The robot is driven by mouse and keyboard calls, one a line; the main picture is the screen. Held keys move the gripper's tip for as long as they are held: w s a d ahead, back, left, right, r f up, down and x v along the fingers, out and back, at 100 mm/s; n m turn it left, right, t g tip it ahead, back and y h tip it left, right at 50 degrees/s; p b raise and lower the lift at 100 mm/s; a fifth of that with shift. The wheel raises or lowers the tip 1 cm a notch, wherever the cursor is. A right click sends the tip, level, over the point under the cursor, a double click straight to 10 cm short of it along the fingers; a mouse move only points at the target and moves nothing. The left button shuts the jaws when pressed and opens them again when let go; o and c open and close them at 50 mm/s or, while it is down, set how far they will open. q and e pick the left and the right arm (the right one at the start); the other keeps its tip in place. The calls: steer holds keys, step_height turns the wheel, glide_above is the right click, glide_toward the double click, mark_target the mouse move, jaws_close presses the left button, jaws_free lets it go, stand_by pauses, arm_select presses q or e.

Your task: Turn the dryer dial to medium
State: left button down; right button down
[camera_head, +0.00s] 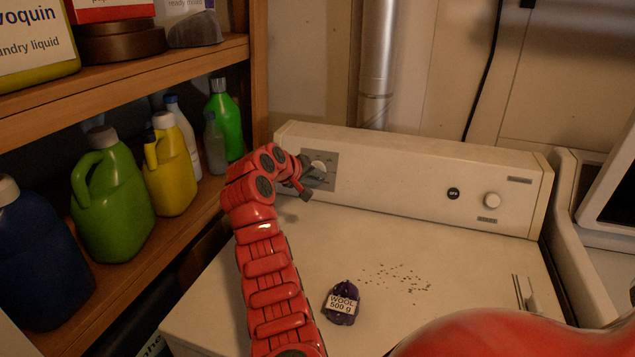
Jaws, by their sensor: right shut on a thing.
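The white dryer (408,230) has a raised control panel along its back. The dryer dial (319,165) is a pale round knob on a grey plate at the panel's left end. My right gripper (311,177) is at this dial, with its dark fingers shut on it. The fingers and wrist hide part of the dial and its plate, and its setting cannot be read. A second white knob (492,200) and a black round button (453,193) are on the panel's right side. My left gripper is not in view.
A purple wool packet (342,302) and scattered dark crumbs (397,278) lie on the dryer top. A wooden shelf (150,82) with several bottles stands close on the left. A metal duct (377,65) rises behind the panel.

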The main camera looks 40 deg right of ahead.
steer(key=shift+f+m, duration=0.1)
steer(key=shift+m, duration=0.2)
stand_by(0.4)
steer(key=c, duration=0.8)
jaws_free()
steer(key=shift+a, duration=0.15)
steer(key=v, duration=1.7)
steer(key=shift+r, duration=0.2)
